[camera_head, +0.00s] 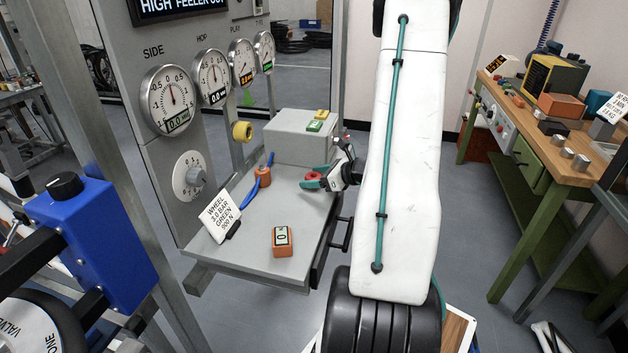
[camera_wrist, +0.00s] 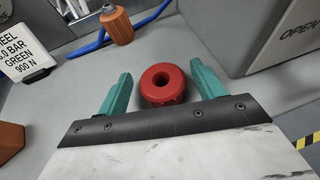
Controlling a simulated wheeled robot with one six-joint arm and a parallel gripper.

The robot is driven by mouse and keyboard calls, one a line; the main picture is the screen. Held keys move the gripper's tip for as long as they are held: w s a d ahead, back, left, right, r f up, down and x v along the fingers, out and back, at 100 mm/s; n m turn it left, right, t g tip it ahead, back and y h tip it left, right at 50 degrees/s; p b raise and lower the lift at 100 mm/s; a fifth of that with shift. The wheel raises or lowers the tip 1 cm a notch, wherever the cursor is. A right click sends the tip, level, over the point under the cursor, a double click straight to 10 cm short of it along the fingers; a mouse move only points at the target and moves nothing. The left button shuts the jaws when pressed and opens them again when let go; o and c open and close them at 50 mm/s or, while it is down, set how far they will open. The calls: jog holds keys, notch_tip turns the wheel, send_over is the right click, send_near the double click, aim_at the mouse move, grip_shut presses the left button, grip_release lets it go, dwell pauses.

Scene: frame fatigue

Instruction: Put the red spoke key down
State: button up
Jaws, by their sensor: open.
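The red spoke key (camera_wrist: 162,84) is a round red ring with a dark hole in its middle. It rests on the grey shelf (camera_head: 215,252), and it also shows in the head view (camera_head: 312,176), partly hidden by my gripper. My gripper (camera_wrist: 160,88) has two teal fingers, which stand apart on either side of the key. A gap shows between each finger and the key in the wrist view. In the head view my gripper (camera_head: 318,183) is low over the right part of the shelf.
On the shelf are a blue-handled tool with an orange body (camera_head: 263,177), a sign card (camera_head: 219,215) and an orange block with a display (camera_head: 282,241). A grey box (camera_head: 290,145) stands behind. Dials (camera_head: 167,98) line the panel.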

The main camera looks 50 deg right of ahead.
jog(key=v, duration=1.2)
jog(key=w+a+r+n+g+y, duration=0.4)
jog(key=a+n, duration=0.4)
jog(key=a, duration=0.4)
jog(key=w+a+r+n+g+y, duration=0.1)
jog(key=a+r+n+g, duration=0.45)
jog(key=a, duration=0.65)
jog(key=s+a+r+n+g+h, duration=0.1)
jog(key=s+a+r+n+h, duration=0.2)
jog(key=s+a+n, duration=0.3)
jog(key=s+a+r+n+g+h, duration=0.1)
jog(key=s+a+r+n+h, duration=0.3)
jog(key=n, duration=1)
jog(key=s+a, duration=0.3)
jog(key=a, duration=0.1)
jog(key=shift+s+h, duration=0.2)
jog(key=shift+h, duration=0.1)
jog(key=shift+g, duration=0.25)
